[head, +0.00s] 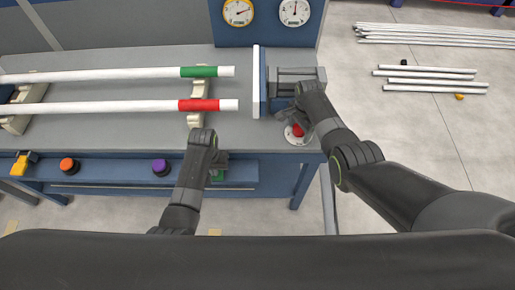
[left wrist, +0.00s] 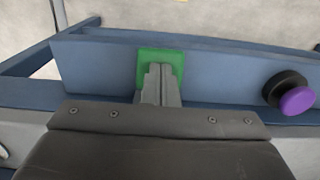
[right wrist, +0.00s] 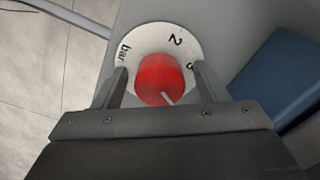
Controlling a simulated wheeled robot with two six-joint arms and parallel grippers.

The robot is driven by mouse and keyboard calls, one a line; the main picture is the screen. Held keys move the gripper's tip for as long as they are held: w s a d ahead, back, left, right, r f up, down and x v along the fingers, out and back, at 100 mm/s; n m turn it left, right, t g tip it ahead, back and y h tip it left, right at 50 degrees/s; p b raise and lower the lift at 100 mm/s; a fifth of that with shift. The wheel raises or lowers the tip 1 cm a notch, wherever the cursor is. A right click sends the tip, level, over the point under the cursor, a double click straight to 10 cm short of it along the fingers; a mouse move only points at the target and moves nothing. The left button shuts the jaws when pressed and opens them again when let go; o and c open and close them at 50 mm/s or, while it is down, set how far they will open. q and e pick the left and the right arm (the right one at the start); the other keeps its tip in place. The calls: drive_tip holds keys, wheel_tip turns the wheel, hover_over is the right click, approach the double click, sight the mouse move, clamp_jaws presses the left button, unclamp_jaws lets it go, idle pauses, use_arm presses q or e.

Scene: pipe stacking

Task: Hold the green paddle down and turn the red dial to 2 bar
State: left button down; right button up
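The green paddle (head: 219,175) is on the front of the blue rail; it fills the middle of the left wrist view (left wrist: 148,57). My left gripper (head: 214,159) has its fingers together in front of the paddle, also in the left wrist view (left wrist: 158,75). I cannot tell whether they press it. The red dial (head: 298,130) sits on a white disc (right wrist: 142,38) marked "bar" and "2". My right gripper (right wrist: 163,82) has one finger on each side of the dial (right wrist: 158,73), with small gaps visible. The dial's white mark points to the lower right in that view.
Two white pipes, one with a green band (head: 199,72) and one with a red band (head: 198,105), lie on supports. A grey clamp (head: 296,80) stands behind the dial. Orange (head: 69,165) and purple (head: 161,167) buttons line the rail. Two gauges (head: 238,11) (head: 294,11) are behind.

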drive_tip(key=shift+s+a, duration=0.1)
drive_tip(key=shift+s, duration=0.15)
drive_tip(key=shift+w+r, duration=0.25)
drive_tip(key=shift+r, duration=0.15)
drive_tip(key=shift+c, duration=0.2)
drive_tip(key=c, duration=0.8)
